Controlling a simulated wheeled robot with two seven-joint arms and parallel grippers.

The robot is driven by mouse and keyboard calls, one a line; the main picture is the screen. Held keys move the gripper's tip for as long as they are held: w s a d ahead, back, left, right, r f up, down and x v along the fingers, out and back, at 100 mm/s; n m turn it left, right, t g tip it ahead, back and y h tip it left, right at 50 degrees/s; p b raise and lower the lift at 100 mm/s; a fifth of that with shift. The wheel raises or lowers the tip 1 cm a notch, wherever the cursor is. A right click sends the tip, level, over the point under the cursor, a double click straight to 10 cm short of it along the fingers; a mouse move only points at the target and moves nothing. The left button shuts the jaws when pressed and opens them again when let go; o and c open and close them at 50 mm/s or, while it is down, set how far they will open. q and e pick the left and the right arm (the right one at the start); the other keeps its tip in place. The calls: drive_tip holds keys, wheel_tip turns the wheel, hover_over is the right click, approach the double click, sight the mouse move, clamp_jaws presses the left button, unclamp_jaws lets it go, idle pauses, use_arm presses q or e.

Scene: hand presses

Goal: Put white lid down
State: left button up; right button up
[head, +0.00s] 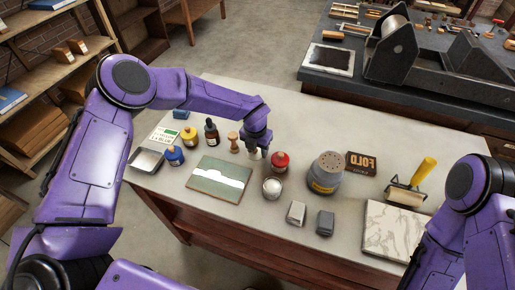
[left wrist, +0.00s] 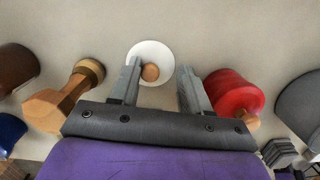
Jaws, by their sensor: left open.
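The white lid (left wrist: 165,53), a round disc with a brown wooden knob (left wrist: 150,72), lies on the table in the left wrist view. My left gripper (left wrist: 158,82) is open, with its fingers apart and the knob between them in that view. The left finger overlaps part of the disc; I cannot tell whether they touch. In the head view my left gripper (head: 255,153) points down at the table between a wooden-handled tool (head: 233,143) and a red-topped jar (head: 280,161); the lid is mostly hidden there. A small round jar with white contents (head: 272,187) stands in front. My right gripper is out of view.
A green-and-white board (head: 218,180), several bottles and a metal tray (head: 147,159) are to the left. A grey canister (head: 325,172), two small grey blocks, a yellow-handled roller (head: 411,186) and a marbled slab (head: 392,229) are to the right. The table's front middle is clear.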

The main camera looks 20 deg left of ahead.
sight(256, 157)
use_arm(q)
drive_tip(key=shift+r+b, duration=0.3)
drive_tip(key=shift+r, duration=0.2)
wheel_tip(256, 157, up, 11)
drive_tip(key=s+b, duration=0.1)
drive_tip(key=b, duration=0.1)
drive_tip(key=shift+s+r+b, duration=0.15)
drive_tip(key=shift+s+b, duration=0.05)
drive_tip(key=shift+b, duration=0.1)
drive_tip(key=shift+a, duration=0.1)
